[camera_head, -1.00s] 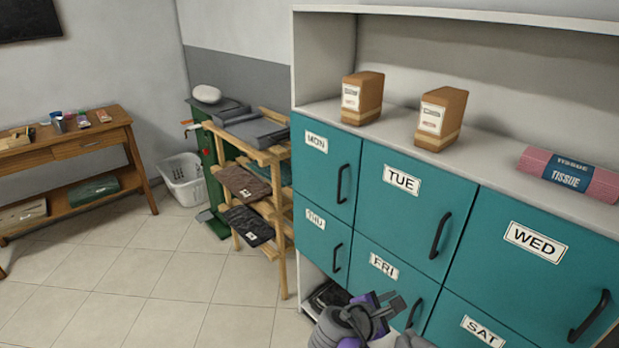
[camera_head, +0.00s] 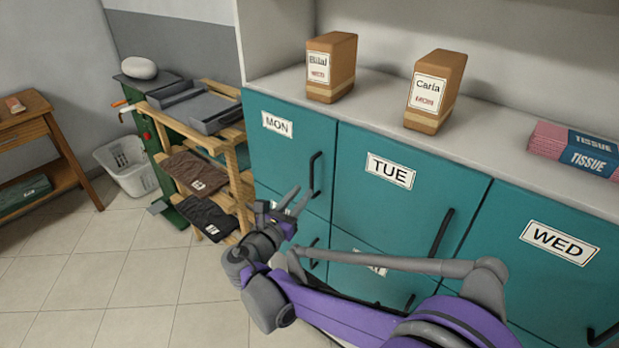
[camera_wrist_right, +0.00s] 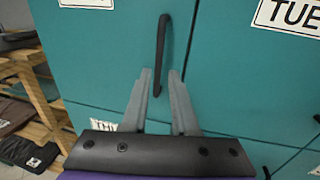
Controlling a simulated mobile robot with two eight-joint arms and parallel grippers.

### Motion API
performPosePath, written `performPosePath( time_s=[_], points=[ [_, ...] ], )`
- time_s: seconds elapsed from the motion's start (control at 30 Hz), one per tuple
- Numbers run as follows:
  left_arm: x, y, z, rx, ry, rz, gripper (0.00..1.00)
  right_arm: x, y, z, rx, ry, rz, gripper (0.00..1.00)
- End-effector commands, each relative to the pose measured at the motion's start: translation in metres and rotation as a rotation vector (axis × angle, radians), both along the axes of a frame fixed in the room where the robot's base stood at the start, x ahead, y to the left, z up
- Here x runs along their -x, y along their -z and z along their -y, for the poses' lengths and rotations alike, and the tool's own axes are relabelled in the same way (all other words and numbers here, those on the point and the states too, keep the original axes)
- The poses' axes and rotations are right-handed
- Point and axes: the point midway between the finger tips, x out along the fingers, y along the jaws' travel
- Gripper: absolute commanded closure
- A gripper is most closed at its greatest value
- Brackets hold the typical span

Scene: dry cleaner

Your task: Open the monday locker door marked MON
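The teal MON locker door (camera_head: 280,160) is shut, at the left end of the locker's upper row in the head view. Its black vertical handle (camera_head: 315,174) is on the door's right side. My right gripper (camera_head: 298,203) is in front of the lower part of this door, just below and left of the handle. In the right wrist view, the two grey fingers (camera_wrist_right: 160,88) are apart, and the handle (camera_wrist_right: 161,55) shows ahead between and above their tips. The fingers look empty, with no clear contact on the handle. My left gripper is not in view.
The TUE door (camera_head: 400,200) and WED door (camera_head: 550,255) are shut to the right. Two brown bags stand on the shelf above, with a tissue pack (camera_head: 578,150). A wooden rack (camera_head: 235,150) with folded garments stands close left of the locker. Open floor lies front left.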

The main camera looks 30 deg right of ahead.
Motion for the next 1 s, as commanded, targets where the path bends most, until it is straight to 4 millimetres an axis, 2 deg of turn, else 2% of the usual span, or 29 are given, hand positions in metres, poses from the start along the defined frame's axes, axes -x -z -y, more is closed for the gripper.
performPosePath(
  time_s=[0.1, 0.33, 0.73, 0.77, 0.9, 1.0],
  points=[
    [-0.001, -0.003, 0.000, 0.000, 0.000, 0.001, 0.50, -0.014, -0.001, 0.022, -0.001, 0.003, 0.001, 0.73],
    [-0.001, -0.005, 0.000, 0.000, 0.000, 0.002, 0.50, -0.032, -0.001, 0.048, -0.001, 0.002, 0.001, 0.73],
    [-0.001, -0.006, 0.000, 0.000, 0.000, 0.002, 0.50, -0.037, 0.000, 0.055, -0.002, -0.001, 0.001, 0.73],
    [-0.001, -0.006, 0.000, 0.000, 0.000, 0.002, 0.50, -0.037, 0.000, 0.055, -0.002, -0.001, 0.001, 0.75],
    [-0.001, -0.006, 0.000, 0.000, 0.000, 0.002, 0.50, -0.037, 0.000, 0.055, -0.002, -0.001, 0.001, 1.00],
    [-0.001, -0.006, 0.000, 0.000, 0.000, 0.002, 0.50, -0.037, 0.000, 0.055, -0.002, -0.001, 0.001, 1.00]
  ],
)
